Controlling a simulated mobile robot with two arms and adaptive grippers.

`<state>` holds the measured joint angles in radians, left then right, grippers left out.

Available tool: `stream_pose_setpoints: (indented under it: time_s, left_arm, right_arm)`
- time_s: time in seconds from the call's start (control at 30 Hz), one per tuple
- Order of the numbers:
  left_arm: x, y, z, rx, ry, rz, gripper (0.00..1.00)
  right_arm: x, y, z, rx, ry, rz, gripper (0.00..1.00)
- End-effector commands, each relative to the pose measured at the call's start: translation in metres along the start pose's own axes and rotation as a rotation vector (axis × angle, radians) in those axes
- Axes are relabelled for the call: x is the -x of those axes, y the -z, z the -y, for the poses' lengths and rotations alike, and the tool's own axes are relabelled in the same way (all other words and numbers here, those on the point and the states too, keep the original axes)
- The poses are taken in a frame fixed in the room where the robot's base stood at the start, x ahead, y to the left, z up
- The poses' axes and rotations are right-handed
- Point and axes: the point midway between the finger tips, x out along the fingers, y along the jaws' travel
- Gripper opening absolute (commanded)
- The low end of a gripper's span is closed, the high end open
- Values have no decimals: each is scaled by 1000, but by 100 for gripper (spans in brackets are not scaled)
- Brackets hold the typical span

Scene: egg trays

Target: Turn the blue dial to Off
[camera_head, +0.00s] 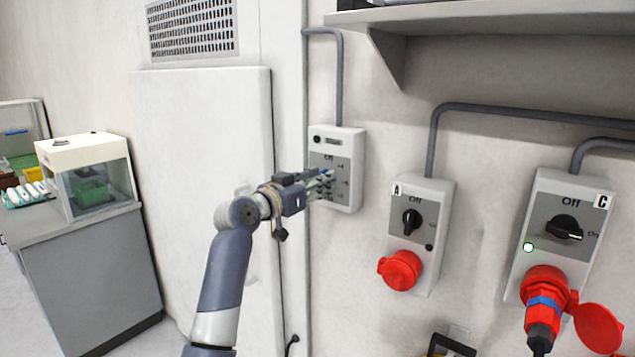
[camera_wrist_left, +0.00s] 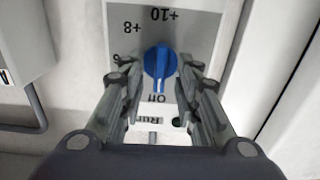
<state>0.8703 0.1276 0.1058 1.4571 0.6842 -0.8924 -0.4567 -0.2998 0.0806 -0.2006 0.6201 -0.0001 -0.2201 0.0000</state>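The blue dial (camera_wrist_left: 159,66) shows in the left wrist view on a grey panel, with "+8", "+10" and "Off" printed around it. In this upside-down view its ridge points down, towards "Off". My left gripper (camera_wrist_left: 158,92) is open, with one finger on each side of the dial; I cannot tell whether they touch it. In the head view the left gripper (camera_head: 325,180) is in front of the white control box (camera_head: 347,138) and mostly hides the dial. My right gripper is not in view.
Socket box A (camera_head: 440,215) and socket box C (camera_head: 590,205), each with a black knob, are on the wall to the right. A shelf (camera_head: 490,15) juts out above. A counter (camera_head: 90,260) with a glass-fronted device (camera_head: 85,165) stands at the left.

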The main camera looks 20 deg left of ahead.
Motion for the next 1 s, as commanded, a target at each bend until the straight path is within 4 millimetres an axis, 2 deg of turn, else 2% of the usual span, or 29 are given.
stream_pose_setpoints:
  time_s: [0.27, 0.8, 1.0]
  left_arm:
    - [10, 1, 1, -3, 2, -2, 30]
    - [104, -1, 1, -2, 2, 0, 30]
    - [119, -1, 0, 0, 0, 0, 30]
  right_arm:
    - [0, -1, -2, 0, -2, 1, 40]
    - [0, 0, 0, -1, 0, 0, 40]
    - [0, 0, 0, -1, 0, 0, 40]
